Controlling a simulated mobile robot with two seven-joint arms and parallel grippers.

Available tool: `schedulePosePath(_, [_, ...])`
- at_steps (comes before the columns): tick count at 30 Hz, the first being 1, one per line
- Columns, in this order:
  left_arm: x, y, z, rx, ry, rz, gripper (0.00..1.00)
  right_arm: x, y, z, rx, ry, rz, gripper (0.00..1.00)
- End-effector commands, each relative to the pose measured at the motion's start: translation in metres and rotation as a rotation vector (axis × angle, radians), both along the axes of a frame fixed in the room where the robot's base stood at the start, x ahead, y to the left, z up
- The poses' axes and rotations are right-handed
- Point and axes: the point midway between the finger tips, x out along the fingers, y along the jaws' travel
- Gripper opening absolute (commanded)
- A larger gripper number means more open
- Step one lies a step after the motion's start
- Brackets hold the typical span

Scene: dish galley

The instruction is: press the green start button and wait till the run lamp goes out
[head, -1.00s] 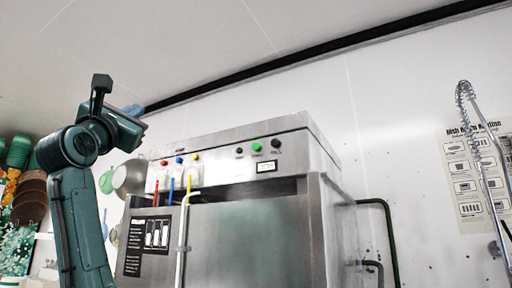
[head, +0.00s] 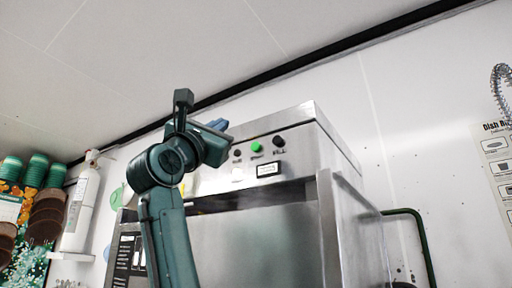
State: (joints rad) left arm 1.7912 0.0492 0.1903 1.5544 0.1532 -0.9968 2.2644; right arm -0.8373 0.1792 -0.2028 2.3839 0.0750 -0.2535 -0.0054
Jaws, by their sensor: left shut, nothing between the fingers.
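The green start button (head: 257,147) is a small round cap on the sloping steel front panel of the dish machine (head: 320,130). A dark round fitting (head: 237,153) sits to its left and another (head: 278,141) to its right. Neither glows; their labels are too small to read, so I cannot tell which is the run lamp. My left gripper (head: 218,125) is shut and empty, up and left of the button in the picture, apart from it. Its fingers are partly hidden behind my wrist. My right gripper is not in view.
A small display (head: 267,170) is below the button. My left arm covers the machine's left side. A white cylinder (head: 80,205) stands on a wall shelf at left, near green stacked cups (head: 36,170). A green pipe (head: 418,235) runs at the right.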

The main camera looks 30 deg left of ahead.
Motion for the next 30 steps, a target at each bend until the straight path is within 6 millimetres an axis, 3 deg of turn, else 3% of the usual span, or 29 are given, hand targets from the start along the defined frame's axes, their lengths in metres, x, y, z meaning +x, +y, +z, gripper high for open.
schedulePosePath(8, [0.013,0.0,0.001,0.0,0.004,0.003,0.0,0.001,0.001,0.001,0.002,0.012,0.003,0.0])
schedulePosePath(21, [0.072,-0.005,0.003,-0.001,0.005,-0.001,0.0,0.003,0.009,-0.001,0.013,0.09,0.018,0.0])
schedulePosePath(30, [0.088,-0.007,0.0,0.0,0.001,0.0,0.0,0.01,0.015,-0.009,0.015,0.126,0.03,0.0])
